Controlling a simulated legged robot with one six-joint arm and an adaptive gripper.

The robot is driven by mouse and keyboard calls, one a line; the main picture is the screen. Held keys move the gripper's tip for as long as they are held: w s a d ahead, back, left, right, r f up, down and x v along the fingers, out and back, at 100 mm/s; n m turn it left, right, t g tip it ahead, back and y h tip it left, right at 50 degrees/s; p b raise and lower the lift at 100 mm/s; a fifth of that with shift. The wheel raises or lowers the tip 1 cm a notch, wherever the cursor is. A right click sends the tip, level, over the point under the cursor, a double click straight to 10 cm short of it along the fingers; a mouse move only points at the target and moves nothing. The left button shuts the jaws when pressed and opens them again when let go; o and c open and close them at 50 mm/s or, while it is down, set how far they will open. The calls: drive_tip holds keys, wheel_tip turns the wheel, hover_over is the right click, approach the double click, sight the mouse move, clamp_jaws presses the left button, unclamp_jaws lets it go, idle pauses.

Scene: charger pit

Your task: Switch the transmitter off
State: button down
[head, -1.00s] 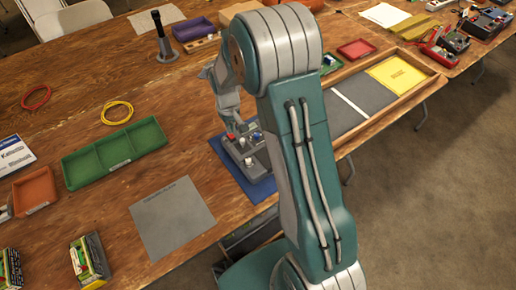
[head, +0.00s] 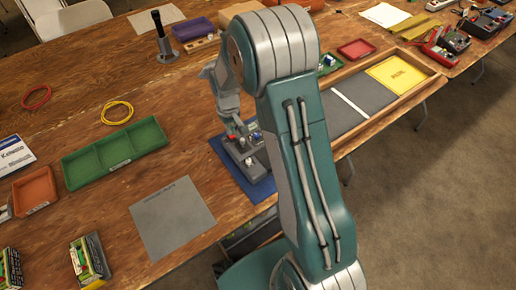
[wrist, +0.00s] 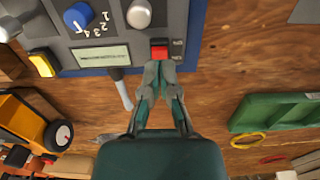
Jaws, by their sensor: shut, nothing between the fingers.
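The transmitter is a grey box (head: 244,164) on a blue mat (head: 262,188) near the table's front edge. In the wrist view its grey panel (wrist: 112,28) carries a red switch (wrist: 159,49), a blue knob (wrist: 78,16) with numbers, a pale knob (wrist: 139,13), a small display (wrist: 101,57) and a yellow button (wrist: 42,63). My gripper (wrist: 160,70) is shut and empty. Its fingertips are at the near edge of the red switch; I cannot tell whether they touch it. In the head view my arm hides part of the transmitter.
A green tray (head: 114,155) and a grey sheet (head: 172,216) lie to the left. A black microphone-like object (head: 162,38) stands behind. A wood-framed grey tray (head: 352,104) lies to the right.

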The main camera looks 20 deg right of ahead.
drive_tip(key=shift+f, duration=0.95)
idle(0.5)
drive_tip(key=shift+r, duration=3.55)
drive_tip(key=shift+r, duration=0.15)
drive_tip(key=s+r+m+t, duration=0.2)
drive_tip(key=s+r+t, duration=0.2)
drive_tip(key=s+r, duration=1.45)
drive_tip(key=s+r+t, duration=0.1)
drive_tip(key=s, duration=0.6)
drive_tip(key=shift+s+r+t, duration=0.3)
drive_tip(key=shift+s+r, duration=0.05)
drive_tip(key=shift+r, duration=0.05)
